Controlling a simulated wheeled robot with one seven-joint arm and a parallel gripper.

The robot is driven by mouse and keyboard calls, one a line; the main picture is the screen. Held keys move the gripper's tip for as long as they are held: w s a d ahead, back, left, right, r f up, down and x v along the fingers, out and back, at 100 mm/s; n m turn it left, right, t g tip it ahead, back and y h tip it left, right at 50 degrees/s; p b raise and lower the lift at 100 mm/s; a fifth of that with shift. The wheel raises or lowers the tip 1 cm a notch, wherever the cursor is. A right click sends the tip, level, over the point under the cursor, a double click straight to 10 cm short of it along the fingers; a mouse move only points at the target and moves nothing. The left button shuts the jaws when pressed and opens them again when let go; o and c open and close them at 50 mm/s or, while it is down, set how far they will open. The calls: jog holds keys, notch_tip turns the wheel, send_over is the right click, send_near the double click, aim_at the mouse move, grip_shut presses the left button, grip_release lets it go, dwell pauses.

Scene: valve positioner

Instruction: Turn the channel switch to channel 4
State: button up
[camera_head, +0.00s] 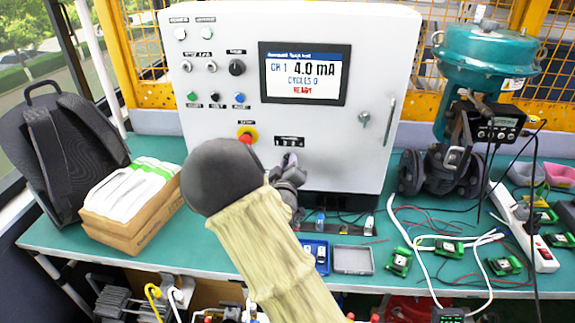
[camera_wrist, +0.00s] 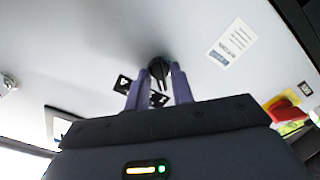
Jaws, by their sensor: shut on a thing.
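The channel switch is a black rotary knob (camera_wrist: 159,69) on the grey cabinet front, seen in the wrist view with its pointer ridge between my fingers. My gripper (camera_wrist: 160,74) is shut on the knob, one purple finger on each side. In the head view my gripper (camera_head: 290,160) is against the cabinet just below the small channel label (camera_head: 289,141) and hides most of the knob. The display (camera_head: 304,74) reads CH 1, 4.0 mA, CYCLES 0, READY. I cannot read which number the knob points to.
A red emergency stop (camera_head: 246,135) on a yellow plate sits just left of my gripper. A key lock (camera_head: 364,117) is on the cabinet's right. A teal valve actuator (camera_head: 485,55) stands at right, a cardboard box (camera_head: 130,222) at left. Small boards and cables clutter the bench.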

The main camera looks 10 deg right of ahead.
jog(key=shift+f+m+b, duration=0.1)
jog(key=shift+m+b, duration=8.9)
jog(key=shift+b, duration=0.5)
jog(key=o, duration=0.7)
